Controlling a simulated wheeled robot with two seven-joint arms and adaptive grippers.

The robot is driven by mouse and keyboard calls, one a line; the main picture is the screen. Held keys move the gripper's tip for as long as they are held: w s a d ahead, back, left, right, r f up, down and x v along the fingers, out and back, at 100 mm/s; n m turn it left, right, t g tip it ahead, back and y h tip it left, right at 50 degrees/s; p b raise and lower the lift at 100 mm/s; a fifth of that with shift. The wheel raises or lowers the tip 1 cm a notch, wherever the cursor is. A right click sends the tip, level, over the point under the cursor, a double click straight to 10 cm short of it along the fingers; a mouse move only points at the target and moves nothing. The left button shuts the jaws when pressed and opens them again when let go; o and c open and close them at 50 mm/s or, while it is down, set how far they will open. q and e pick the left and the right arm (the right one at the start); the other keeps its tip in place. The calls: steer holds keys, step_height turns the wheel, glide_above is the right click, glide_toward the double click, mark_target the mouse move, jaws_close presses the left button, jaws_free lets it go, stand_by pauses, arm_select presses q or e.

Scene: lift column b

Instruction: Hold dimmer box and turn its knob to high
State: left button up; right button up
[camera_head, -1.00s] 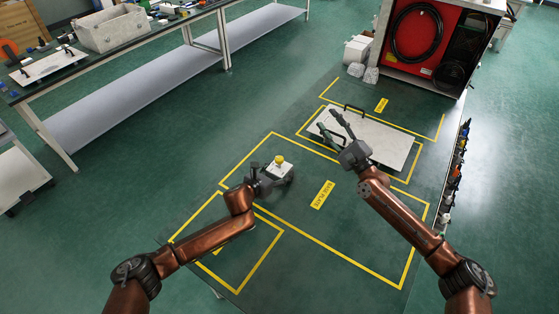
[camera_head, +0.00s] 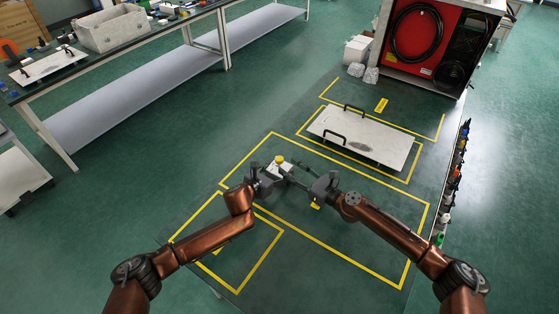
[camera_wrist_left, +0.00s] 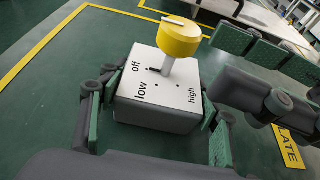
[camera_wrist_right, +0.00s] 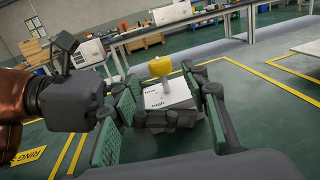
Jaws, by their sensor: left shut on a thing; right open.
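The dimmer box (camera_head: 284,169) is a small white-topped box with a yellow knob (camera_head: 280,160) on a grey stem. In the left wrist view the box (camera_wrist_left: 165,92) shows "off", "low" and "high". A short dark mark lies by the stem on the "off" side. My left gripper (camera_wrist_left: 155,118) is shut on the box, with green pads at its sides. My right gripper (camera_head: 296,177) is open beside the box. In the right wrist view the knob (camera_wrist_right: 160,67) shows between and beyond the right fingers, apparently untouched.
Yellow tape marks zones on the dark green work surface, with a yellow label (camera_wrist_left: 288,147) partly hidden behind my right gripper. A white panel with two black handles (camera_head: 375,144) lies beyond. A red-fronted cabinet (camera_head: 398,56) stands at the back. Small items line the right edge.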

mark_target(279, 158)
steer(key=x, duration=0.6)
jaws_close()
stand_by(0.5)
